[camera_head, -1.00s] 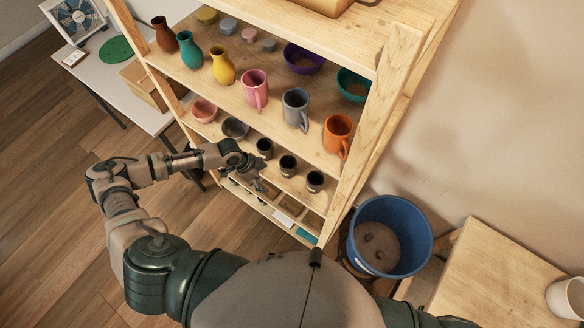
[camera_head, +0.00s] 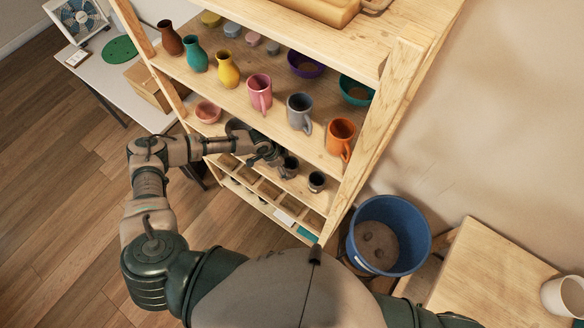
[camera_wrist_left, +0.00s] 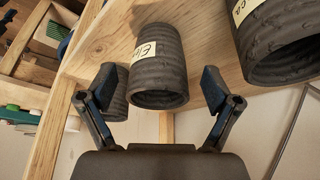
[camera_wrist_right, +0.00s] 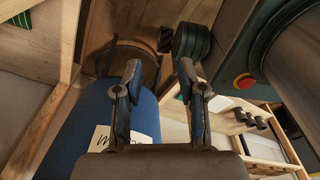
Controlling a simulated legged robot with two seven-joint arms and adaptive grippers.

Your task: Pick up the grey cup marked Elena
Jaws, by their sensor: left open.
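The dark grey ribbed cup (camera_wrist_left: 158,62) with a label beginning "Ele" shows in the left wrist view, between the spread fingers of my left gripper (camera_wrist_left: 160,82). The fingers are open, and I cannot tell whether they touch it. A second dark labelled cup (camera_wrist_left: 285,45) is to the right, and part of another dark cup (camera_wrist_left: 117,103) shows behind the left finger. In the head view my left gripper (camera_head: 277,160) is at the lower shelf by a dark cup (camera_head: 290,169), partly covering the row. My right gripper (camera_wrist_right: 158,65) is open and empty.
Another dark cup (camera_head: 316,181) stands to the right on the same shelf. Pink (camera_head: 260,93), grey (camera_head: 299,110) and orange (camera_head: 339,136) mugs stand on the shelf above. The wooden shelf post (camera_head: 372,135) bounds the right side. A blue bucket (camera_head: 410,213) stands right of it.

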